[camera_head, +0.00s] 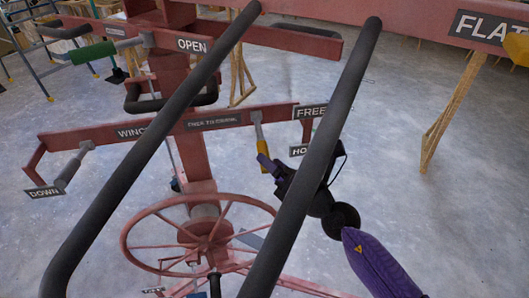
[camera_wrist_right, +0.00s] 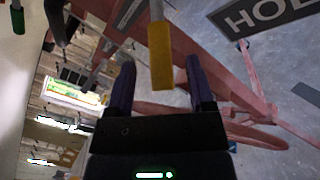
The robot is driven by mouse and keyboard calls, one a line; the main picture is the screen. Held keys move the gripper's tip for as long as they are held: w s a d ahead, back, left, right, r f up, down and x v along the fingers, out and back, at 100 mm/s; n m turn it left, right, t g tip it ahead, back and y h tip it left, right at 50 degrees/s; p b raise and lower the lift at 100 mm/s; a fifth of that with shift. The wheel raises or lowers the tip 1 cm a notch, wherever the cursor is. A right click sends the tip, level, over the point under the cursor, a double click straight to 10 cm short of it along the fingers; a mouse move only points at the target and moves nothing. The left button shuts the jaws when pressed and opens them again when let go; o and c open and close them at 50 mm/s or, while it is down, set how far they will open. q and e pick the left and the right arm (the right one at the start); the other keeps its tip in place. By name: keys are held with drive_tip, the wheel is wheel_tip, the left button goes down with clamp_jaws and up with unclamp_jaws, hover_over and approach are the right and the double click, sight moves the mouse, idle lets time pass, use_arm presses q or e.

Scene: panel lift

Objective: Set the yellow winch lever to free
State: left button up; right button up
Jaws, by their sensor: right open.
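The yellow winch lever (camera_head: 263,152) has a grey shaft and hangs down from the right part of the red crossbar, its yellow grip level with a partly hidden label reading "HO" (camera_head: 299,151). The "FREE" label (camera_head: 311,112) is above that, near the bar's right end. My right gripper (camera_head: 270,164) is at the lower end of the yellow grip. In the right wrist view the open fingers (camera_wrist_right: 160,75) stand on either side of the yellow grip (camera_wrist_right: 160,55), with visible gaps. My left gripper is not in view.
A red handwheel (camera_head: 207,231) stands below the crossbar. Two dark bars (camera_head: 150,150) cross the view in front. A green-handled lever (camera_head: 93,52) is near "OPEN", and a grey lever (camera_head: 72,171) is by "DOWN".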

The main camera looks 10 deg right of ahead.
sight(261, 142)
drive_tip(key=shift+x, duration=1.45)
clamp_jaws()
idle(0.3)
